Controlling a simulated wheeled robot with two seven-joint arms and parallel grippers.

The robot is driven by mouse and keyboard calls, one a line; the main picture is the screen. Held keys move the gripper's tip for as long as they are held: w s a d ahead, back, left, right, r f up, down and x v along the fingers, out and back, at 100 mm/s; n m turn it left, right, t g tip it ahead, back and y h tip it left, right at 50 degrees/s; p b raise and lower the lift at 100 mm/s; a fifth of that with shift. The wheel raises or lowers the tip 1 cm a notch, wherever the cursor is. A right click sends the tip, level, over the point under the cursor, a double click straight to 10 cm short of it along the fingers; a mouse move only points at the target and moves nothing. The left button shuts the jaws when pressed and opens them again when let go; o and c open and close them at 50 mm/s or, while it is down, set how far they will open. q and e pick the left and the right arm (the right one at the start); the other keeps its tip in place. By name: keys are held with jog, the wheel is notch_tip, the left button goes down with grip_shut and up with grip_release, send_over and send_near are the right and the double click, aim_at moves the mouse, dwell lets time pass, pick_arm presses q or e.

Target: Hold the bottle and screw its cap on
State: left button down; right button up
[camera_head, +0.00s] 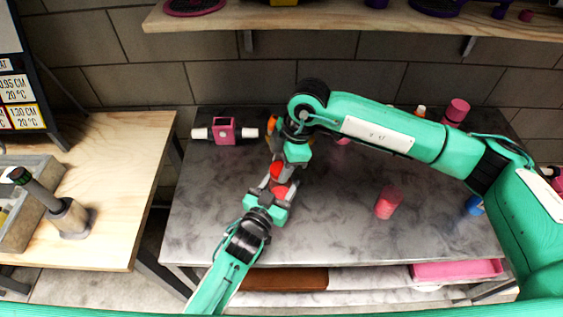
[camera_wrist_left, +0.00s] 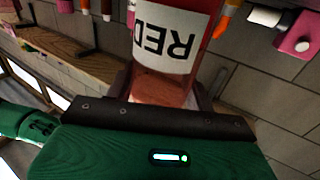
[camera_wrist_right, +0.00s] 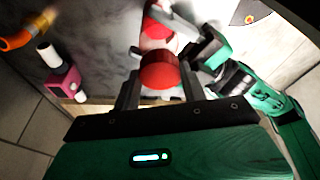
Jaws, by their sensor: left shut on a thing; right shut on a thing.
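A red bottle (camera_head: 280,190) stands over the grey table, with my left gripper (camera_head: 271,184) shut on it. In the left wrist view the bottle (camera_wrist_left: 165,86) sits between the fingers, its white label reading RED upside down. My right gripper (camera_head: 278,164) is shut on a red cap (camera_head: 276,171) just beyond the bottle's end. In the right wrist view the cap (camera_wrist_right: 160,71) is between the fingers, close to the red bottle (camera_wrist_right: 154,27). I cannot tell whether cap and bottle touch. The bottle's neck is hidden.
A pink block with white ends (camera_head: 224,131) is at the table's back left. A pink-red cylinder (camera_head: 388,202) stands right of the grippers, with a blue item (camera_head: 474,205) further right. A pink cylinder (camera_head: 456,110) is at the back. The table's front left (camera_head: 205,220) is clear.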

jog(key=shift+m+t, duration=0.4)
jog(key=shift+m, duration=0.8)
jog(key=o, duration=1)
jog(key=shift+c, duration=0.2)
jog(key=shift+r, duration=2.25)
jog(key=shift+c, duration=0.5)
